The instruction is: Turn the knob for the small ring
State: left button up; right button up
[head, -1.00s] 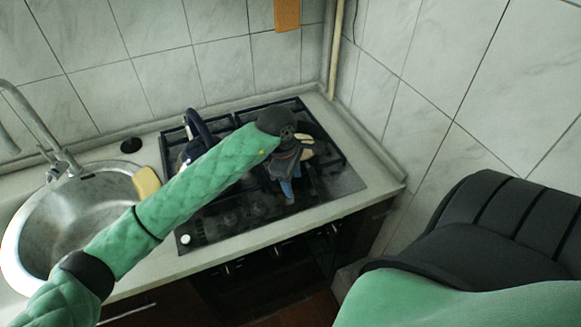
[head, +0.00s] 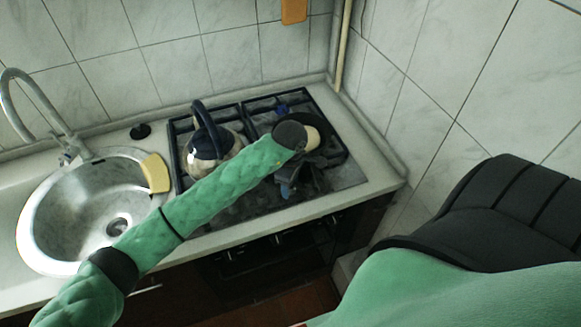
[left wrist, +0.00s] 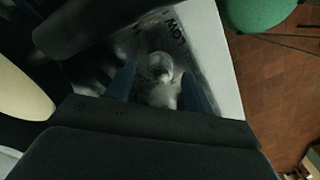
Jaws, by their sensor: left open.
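The knob (left wrist: 161,62), pale metallic and round, shows in the left wrist view between the two blue fingers of my left gripper (left wrist: 160,82). I cannot tell whether the fingers touch it. In the head view my left gripper (head: 287,190) is open, pointing down over the front right part of the dark gas hob (head: 345,178). My forearm and wrist hide most of the hob's front, its knobs and some burners, so I cannot tell which ring is the small one. My right gripper is not in view.
A kettle (head: 198,150) with a dark blue handle stands on the hob's left side. The round sink (head: 75,215), with a yellow sponge (head: 155,172) on its rim, is to the left. Tiled walls close off the back and right.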

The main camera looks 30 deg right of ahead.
pick_arm(q)
jog(key=shift+f, duration=0.35)
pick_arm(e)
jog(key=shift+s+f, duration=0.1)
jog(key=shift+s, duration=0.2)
pick_arm(q)
jog(key=shift+d, duration=0.1)
jog(key=shift+c, duration=0.4)
jog(key=c, duration=0.9)
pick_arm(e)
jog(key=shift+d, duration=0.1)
